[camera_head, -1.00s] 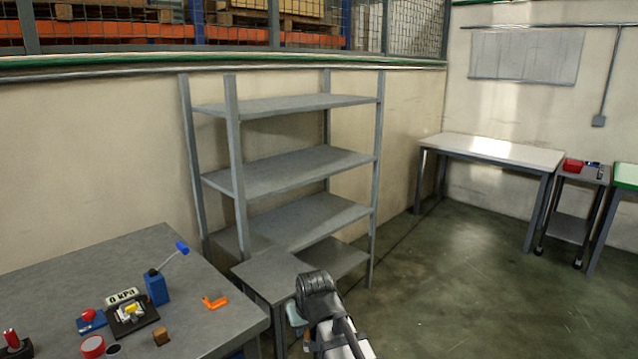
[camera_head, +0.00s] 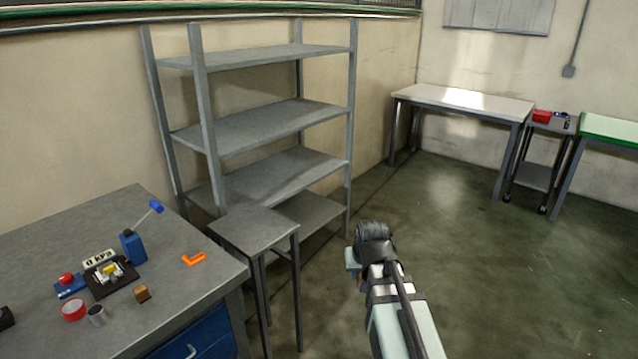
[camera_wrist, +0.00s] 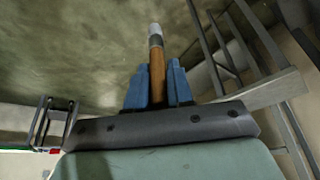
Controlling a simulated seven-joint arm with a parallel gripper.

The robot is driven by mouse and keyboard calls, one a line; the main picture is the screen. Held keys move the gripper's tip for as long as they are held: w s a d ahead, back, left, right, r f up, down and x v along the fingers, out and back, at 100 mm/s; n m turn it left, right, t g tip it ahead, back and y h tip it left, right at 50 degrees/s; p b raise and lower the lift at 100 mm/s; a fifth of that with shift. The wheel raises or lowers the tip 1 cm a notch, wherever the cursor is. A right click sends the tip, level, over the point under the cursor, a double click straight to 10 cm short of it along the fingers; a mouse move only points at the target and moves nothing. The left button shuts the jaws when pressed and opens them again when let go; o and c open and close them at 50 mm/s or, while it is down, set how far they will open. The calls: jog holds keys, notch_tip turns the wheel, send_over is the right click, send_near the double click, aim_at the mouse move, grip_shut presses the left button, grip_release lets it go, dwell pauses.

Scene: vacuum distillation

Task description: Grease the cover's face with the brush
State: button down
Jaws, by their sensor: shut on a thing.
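My gripper (camera_wrist: 157,85) shows in the wrist view with its two blue fingers closed on the brush (camera_wrist: 155,58). The brush has a brown wooden handle, a grey metal band and a pale tip that points away from the gripper. In the head view my gripper (camera_head: 353,272) hangs over open floor, right of the grey bench and small grey stand; the brush is too small or hidden there. I cannot make out the cover in either view.
The grey bench (camera_head: 190,300) holds a black-based device with a "0 kPa" display (camera_head: 99,258), a blue canister (camera_head: 133,246), an orange angled piece (camera_head: 194,259), a red ring (camera_head: 74,310) and a brown block (camera_head: 142,293). A small stand (camera_head: 253,229), shelves (camera_head: 250,128) and a white table (camera_head: 465,101) stand beyond.

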jog(key=w+a+r+y, duration=0.1)
jog(key=w+a+r, duration=0.25)
jog(key=a, duration=0.85)
jog(key=w+a+r, duration=0.2)
jog(key=w+a, duration=0.2)
jog(key=a, duration=0.7)
jog(key=w+a+r+y, duration=0.15)
jog(key=w+a, duration=0.25)
jog(key=a, duration=0.8)
jog(key=s+a+r, duration=0.3)
jog(key=a, duration=0.9)
jog(key=s+a+r+g+y, duration=0.1)
jog(key=s+a+r, duration=0.15)
jog(key=a, duration=0.95)
jog(key=s+a+r, duration=0.2)
jog(key=a+r, duration=0.1)
jog(key=a, duration=0.9)
jog(key=shift+m, duration=0.3)
jog(key=shift+s+d+f, duration=0.1)
jog(key=shift+f, duration=1.3)
jog(key=shift+s+d+f, duration=0.1)
jog(key=shift+f, duration=1.3)
jog(key=shift+f, duration=0.9)
jog(key=shift+w, duration=0.1)
